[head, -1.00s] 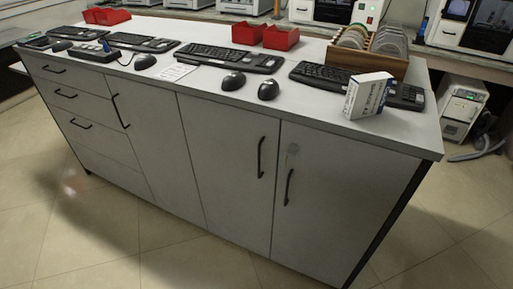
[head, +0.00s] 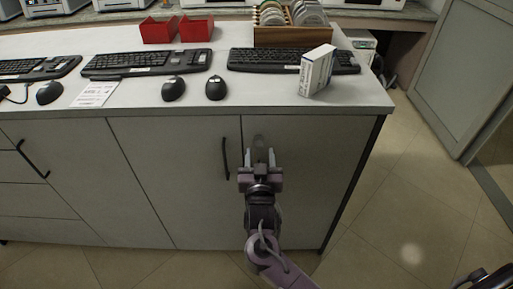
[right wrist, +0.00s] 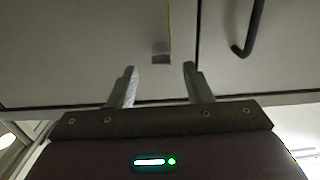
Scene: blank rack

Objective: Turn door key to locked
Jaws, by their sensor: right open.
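The grey cabinet's right door (head: 320,160) carries a small grey lock plate (head: 258,140) near its top. In the right wrist view a small grey piece (right wrist: 160,48) shows on the door beside a thin yellowish strip; I cannot tell the key's shape or angle. My right gripper (head: 262,155) is in front of this door, just below the plate. Its two fingers are apart and empty, and in the wrist view (right wrist: 159,68) the grey piece lies just beyond the gap between the tips. The right door's handle is not clear behind my gripper.
The neighbouring door's black handle (head: 226,158) stands out close to the left of my gripper. The worktop (head: 130,103) above holds keyboards, mice, a white box (head: 316,70), red bins (head: 178,30) and a wooden rack (head: 290,38). The floor at right is mostly open.

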